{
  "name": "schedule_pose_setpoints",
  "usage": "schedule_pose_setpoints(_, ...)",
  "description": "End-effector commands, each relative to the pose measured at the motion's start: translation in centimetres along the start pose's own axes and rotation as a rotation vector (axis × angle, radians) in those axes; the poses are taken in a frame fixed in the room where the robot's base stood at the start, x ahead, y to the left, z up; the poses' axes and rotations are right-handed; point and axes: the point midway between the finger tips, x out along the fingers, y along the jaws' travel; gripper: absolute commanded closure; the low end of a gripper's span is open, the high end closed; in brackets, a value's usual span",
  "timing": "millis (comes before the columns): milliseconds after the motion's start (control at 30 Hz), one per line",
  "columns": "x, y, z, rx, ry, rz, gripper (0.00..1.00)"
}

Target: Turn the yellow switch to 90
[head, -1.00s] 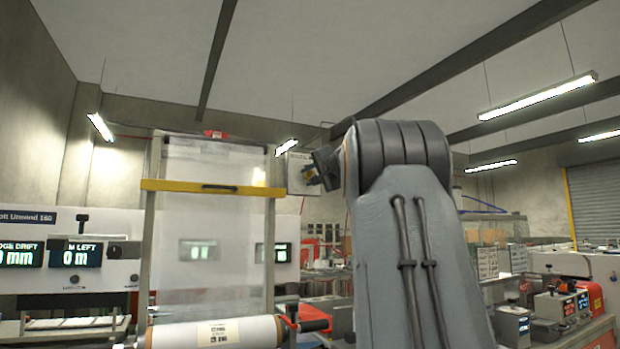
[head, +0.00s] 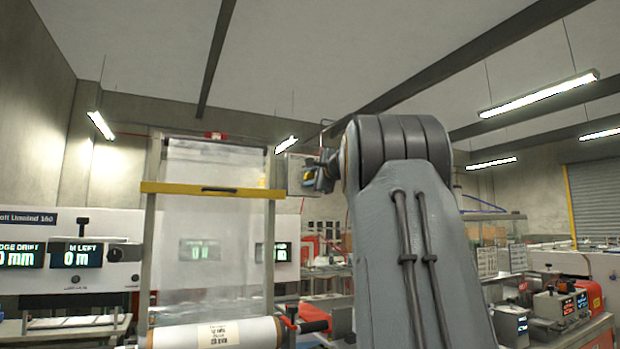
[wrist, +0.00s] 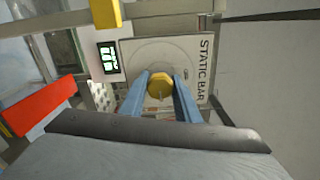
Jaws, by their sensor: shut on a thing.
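The yellow switch (wrist: 160,84) is a round knob on a pale panel (wrist: 196,48) marked "STATIC BAR" in the wrist view. A thin line runs across the knob's face. My gripper (wrist: 160,92) has its two blue fingers on either side of the knob and is shut on it. In the head view the panel (head: 296,172) is beside the tall film frame, and my gripper (head: 312,176) is at its right part. There the knob is mostly hidden by my gripper and wrist, and its angle cannot be read.
A yellow bar (head: 214,190) crosses the clear film to the left, above a white roll (head: 212,336). The wrist view shows a red part (wrist: 38,104) at left, a small green-lit display (wrist: 108,58) beside the panel, and a yellow bar end (wrist: 105,14) above.

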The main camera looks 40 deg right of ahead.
Motion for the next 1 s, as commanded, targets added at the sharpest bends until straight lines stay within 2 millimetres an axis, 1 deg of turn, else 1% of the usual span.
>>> schedule_pose_setpoints(500, 0.00, 0.06, -0.12, 0.018, 0.002, 0.000, 0.93)
schedule_pose_setpoints(533, 0.00, 0.06, -0.12, 0.018, 0.002, 0.000, 0.66)
schedule_pose_setpoints(600, 0.00, 0.06, -0.10, 0.018, 0.002, 0.000, 0.54)
schedule_pose_setpoints(633, 0.01, 0.05, -0.10, 0.018, 0.002, 0.000, 0.52)
schedule_pose_setpoints(900, -0.04, 0.02, -0.04, 0.017, 0.001, 0.000, 0.52)
schedule_pose_setpoints(1000, -0.50, 0.04, -0.07, 0.017, 0.001, -0.001, 0.52)
